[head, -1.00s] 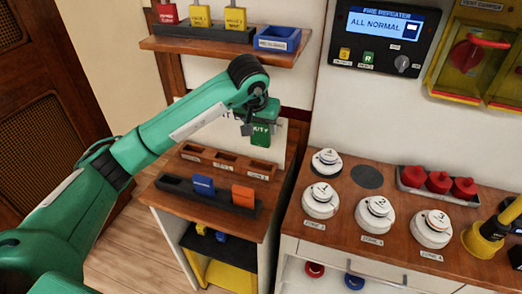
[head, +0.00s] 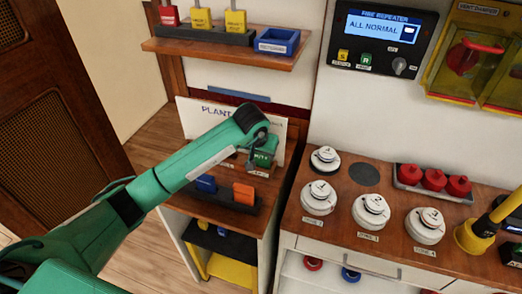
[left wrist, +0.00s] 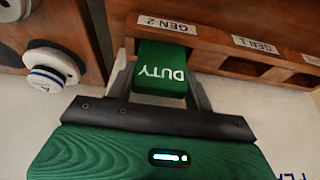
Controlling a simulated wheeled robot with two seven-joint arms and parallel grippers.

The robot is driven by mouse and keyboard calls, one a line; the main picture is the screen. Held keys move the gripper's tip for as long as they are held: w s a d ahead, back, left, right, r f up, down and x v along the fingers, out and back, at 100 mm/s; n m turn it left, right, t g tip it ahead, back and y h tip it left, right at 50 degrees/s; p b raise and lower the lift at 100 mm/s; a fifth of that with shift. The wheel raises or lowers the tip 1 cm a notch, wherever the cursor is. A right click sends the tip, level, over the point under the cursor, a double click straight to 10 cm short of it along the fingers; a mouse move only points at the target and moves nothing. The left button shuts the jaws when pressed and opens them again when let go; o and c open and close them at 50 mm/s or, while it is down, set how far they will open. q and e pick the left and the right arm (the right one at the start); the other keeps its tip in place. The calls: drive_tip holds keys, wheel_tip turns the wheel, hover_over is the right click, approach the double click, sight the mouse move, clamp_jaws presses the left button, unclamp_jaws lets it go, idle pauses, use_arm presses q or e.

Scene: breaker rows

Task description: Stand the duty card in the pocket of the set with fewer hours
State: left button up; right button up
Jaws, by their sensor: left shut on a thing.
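The green duty card (head: 264,155), lettered DUTY, is in my left gripper (head: 262,146); the card also shows in the left wrist view (left wrist: 162,72). The gripper is shut on it, with a finger at each side. The card's far end meets the wooden pocket rack (left wrist: 215,45) at the pocket labelled GEN 2 (left wrist: 167,23); I cannot tell how deep it sits. The pocket labelled GEN 1 (left wrist: 255,44) is beside it and looks empty. A white board (head: 190,113) reading PLANT stands behind, mostly hidden by my arm; no hours are readable. My right gripper is out of view.
In front of the rack, a dark tray holds a blue card (head: 206,183) and an orange card (head: 244,193). White detectors (head: 319,197) stand on the right counter.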

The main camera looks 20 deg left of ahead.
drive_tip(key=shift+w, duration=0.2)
use_arm(q)
drive_tip(key=shift+f, duration=0.1)
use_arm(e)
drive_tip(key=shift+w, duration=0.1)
use_arm(q)
drive_tip(key=shift+f+b, duration=0.15)
drive_tip(key=shift+b, duration=0.15)
drive_tip(key=o, duration=1)
drive_tip(key=shift+c, duration=0.2)
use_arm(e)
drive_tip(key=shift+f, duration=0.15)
